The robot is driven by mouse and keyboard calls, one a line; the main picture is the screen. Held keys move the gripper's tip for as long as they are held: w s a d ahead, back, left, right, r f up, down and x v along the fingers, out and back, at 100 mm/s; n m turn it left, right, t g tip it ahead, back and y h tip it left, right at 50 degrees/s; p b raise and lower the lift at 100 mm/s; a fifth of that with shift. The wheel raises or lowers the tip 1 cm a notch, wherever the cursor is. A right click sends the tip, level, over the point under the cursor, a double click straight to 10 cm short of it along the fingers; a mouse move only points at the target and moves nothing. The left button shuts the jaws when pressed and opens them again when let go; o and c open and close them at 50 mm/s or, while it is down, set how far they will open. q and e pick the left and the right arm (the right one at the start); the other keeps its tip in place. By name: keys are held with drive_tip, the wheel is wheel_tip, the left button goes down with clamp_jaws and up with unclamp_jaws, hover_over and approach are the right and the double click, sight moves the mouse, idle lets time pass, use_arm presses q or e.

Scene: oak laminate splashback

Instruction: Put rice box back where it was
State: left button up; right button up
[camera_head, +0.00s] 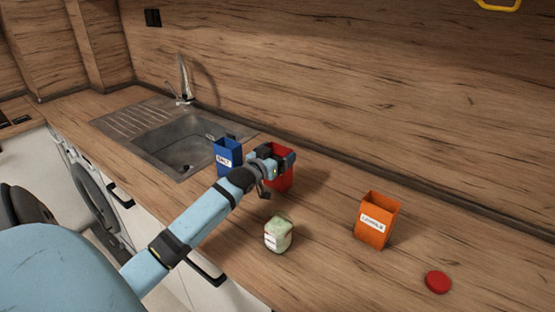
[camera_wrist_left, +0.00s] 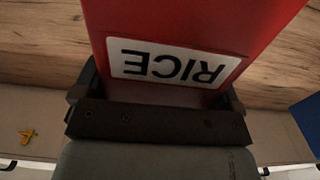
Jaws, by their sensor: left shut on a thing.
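The red rice box (camera_head: 284,181) is at the middle of the counter, just right of the blue salt box (camera_head: 228,155). My left gripper (camera_head: 272,160) is shut on the rice box from its near left side and hides part of it. In the left wrist view, the rice box (camera_wrist_left: 190,28) fills the jaws, and its white RICE label shows upside down. The box looks upright; I cannot tell whether its base touches the counter. My right gripper is not in view.
An orange open box (camera_head: 377,222) stands to the right, with a red round lid (camera_head: 438,282) near it. A pale green and white container (camera_head: 278,234) stands in front of the rice box. The sink (camera_head: 183,143) is behind left. Counter between the red and orange boxes is clear.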

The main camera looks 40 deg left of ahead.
use_arm(q)
drive_tip(key=shift+f, duration=0.9)
drive_tip(key=o, duration=1.1)
drive_tip(key=shift+f, duration=0.15)
drive_tip(key=s, duration=0.4)
drive_tip(key=s+d, duration=0.1)
drive_tip(key=s, duration=0.7)
drive_tip(key=shift+d+r+b, duration=0.15)
drive_tip(key=shift+r+b, duration=0.05)
drive_tip(key=shift+b, duration=0.1)
